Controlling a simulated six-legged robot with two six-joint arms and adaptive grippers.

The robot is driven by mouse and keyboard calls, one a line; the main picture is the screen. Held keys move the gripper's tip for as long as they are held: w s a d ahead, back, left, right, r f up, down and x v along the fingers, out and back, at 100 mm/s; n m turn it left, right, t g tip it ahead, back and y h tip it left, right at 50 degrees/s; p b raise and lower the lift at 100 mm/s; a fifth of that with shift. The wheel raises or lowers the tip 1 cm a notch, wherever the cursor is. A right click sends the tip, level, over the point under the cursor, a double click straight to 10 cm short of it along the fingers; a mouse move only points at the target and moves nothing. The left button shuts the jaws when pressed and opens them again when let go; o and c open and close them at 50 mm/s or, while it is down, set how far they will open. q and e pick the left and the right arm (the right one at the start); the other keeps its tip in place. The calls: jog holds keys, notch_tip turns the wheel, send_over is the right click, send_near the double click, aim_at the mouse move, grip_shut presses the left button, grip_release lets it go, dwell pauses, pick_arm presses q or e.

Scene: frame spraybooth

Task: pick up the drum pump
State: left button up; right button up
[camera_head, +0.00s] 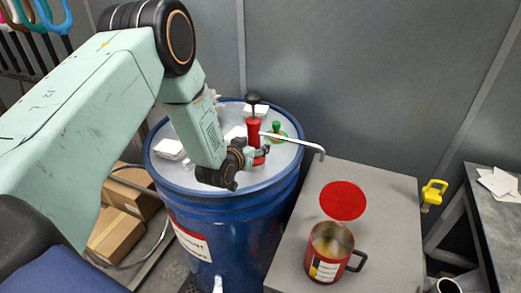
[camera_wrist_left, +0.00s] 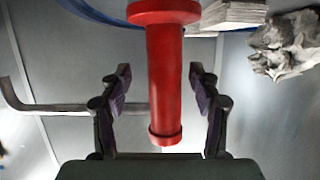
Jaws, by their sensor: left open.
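The drum pump (camera_head: 253,130) is red with a black knob on top and a thin grey spout reaching right. It stands upright on the lid of the blue drum (camera_head: 235,220). My left gripper (camera_head: 255,157) is at the pump's red body. In the left wrist view the red pump body (camera_wrist_left: 166,75) lies between the two open fingers of my left gripper (camera_wrist_left: 160,95), with a gap on each side. The spout (camera_wrist_left: 60,107) shows behind the left finger. Part of the pump's lower body is hidden by my gripper in the head view. My right gripper is not seen.
A green-handled item (camera_head: 276,130), white folded pieces (camera_head: 170,149) and crumpled grey cloth (camera_wrist_left: 285,45) lie on the drum lid. A grey table (camera_head: 385,205) at right holds a red mug (camera_head: 328,262) and red disc (camera_head: 343,200). Cardboard boxes (camera_head: 120,235) stand at lower left.

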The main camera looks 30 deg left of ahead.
pick_arm(q)
jog(key=shift+w+a+f, duration=0.1)
jog(key=shift+w+f, duration=0.05)
jog(key=shift+w, duration=0.3)
jog(key=shift+w+a+f, duration=0.2)
jog(key=shift+w+a, duration=0.05)
jog(key=shift+a, duration=0.2)
jog(key=shift+w+d, duration=0.15)
jog(key=shift+d, duration=0.25)
jog(key=c, duration=0.3)
jog(key=shift+a, duration=0.3)
jog(key=c, duration=0.5)
jog(key=shift+d, duration=0.15)
grip_shut()
jog(key=shift+w+r, duration=0.1)
jog(key=shift+r, duration=0.25)
jog(key=shift+w, duration=0.1)
